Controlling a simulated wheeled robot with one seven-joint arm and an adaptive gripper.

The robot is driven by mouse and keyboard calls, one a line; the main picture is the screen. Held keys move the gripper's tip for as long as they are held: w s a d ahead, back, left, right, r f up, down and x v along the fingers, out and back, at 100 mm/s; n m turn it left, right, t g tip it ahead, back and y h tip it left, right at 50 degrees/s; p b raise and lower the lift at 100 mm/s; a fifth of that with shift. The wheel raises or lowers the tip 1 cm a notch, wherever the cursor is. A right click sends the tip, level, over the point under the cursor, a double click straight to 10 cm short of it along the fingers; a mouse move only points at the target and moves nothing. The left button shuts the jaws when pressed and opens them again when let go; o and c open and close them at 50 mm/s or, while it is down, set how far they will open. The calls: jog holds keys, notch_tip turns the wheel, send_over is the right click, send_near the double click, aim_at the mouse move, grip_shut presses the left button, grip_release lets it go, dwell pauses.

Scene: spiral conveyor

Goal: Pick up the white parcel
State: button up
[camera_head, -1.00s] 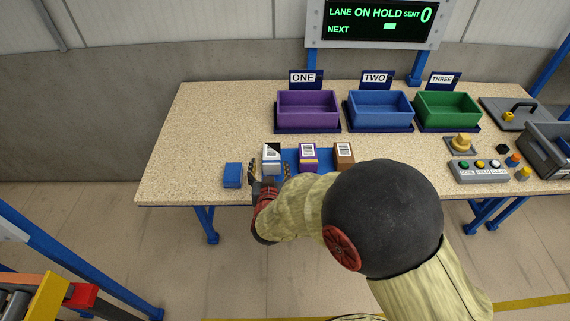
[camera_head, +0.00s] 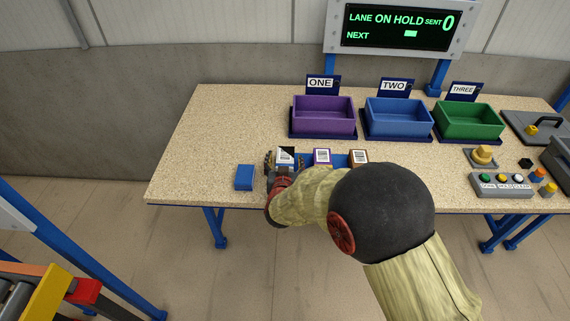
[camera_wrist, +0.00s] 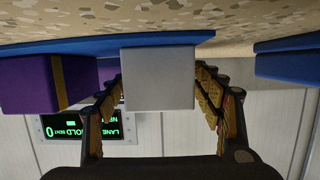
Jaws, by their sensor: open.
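The white parcel (camera_head: 284,155) stands at the left end of a blue mat on the table, with a label on its top. In the wrist view the white parcel (camera_wrist: 158,78) fills the middle, and the view is upside down. My gripper (camera_head: 284,166) is open, with one finger on each side of the parcel. In the wrist view the fingers of my gripper (camera_wrist: 160,103) flank it, with a gap visible on the right; contact on the left I cannot tell. My wrist hides the parcel's lower front in the head view.
A purple parcel (camera_head: 322,157) and a brown parcel (camera_head: 358,157) stand to the right on the blue mat (camera_head: 341,161). A blue block (camera_head: 244,177) lies to the left. Purple (camera_head: 323,127), blue (camera_head: 399,132) and green (camera_head: 469,135) bins stand behind.

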jog(key=shift+c, duration=0.9)
jog(key=c, duration=1.1)
jog(key=shift+c, duration=0.4)
